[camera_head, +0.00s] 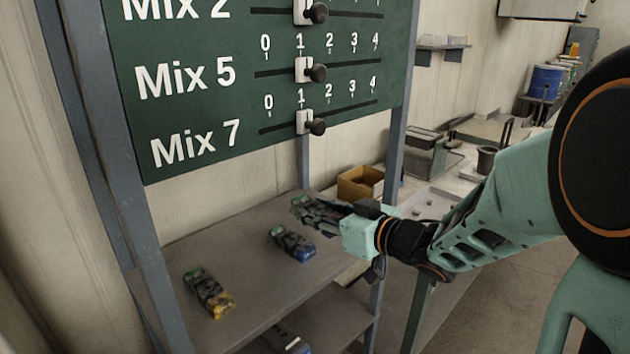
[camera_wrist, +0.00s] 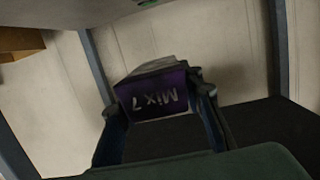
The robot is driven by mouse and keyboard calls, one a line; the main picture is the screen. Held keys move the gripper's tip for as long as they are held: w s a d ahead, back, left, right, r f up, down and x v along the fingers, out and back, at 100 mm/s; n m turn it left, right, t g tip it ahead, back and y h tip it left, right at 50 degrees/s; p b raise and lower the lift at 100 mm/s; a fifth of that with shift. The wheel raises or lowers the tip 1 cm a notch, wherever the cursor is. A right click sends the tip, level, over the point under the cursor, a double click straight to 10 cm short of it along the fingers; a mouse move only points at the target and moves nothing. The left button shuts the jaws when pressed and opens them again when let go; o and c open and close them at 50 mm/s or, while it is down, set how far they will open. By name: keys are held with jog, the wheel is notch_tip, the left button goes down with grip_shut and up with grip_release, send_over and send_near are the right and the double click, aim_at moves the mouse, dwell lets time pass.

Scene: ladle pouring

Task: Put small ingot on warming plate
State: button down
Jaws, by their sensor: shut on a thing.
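My gripper (camera_head: 318,212) is over the right part of the grey shelf (camera_head: 240,245). In the head view the held block is mostly hidden by the fingers. I cannot make out a small ingot for certain; a few small grey pieces (camera_head: 428,203) lie on the light table at right. I cannot identify a warming plate.
On the shelf lie a blue-ended block (camera_head: 292,244) and a yellow-ended block (camera_head: 208,292). A green board (camera_head: 230,80) with sliders hangs above. A cardboard box (camera_head: 360,184) is behind the gripper. A dark cup (camera_head: 487,160) stands on the table at right.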

jog(key=w+d+f+m+t+h, duration=0.35)
jog(key=d+h, duration=0.25)
jog(key=d, duration=0.3)
jog(key=w+d+f+m+t+h, duration=0.25)
jog(key=d+m+h, duration=0.25)
jog(key=d, duration=0.4)
notch_tip(320, 180, up, 12)
jog(key=s+g+p, duration=0.1)
jog(key=p, duration=1.4)
jog(key=shift+d+m+h+p, duration=0.3)
jog(key=shift+m+p, duration=0.05)
jog(key=shift+d, duration=0.1)
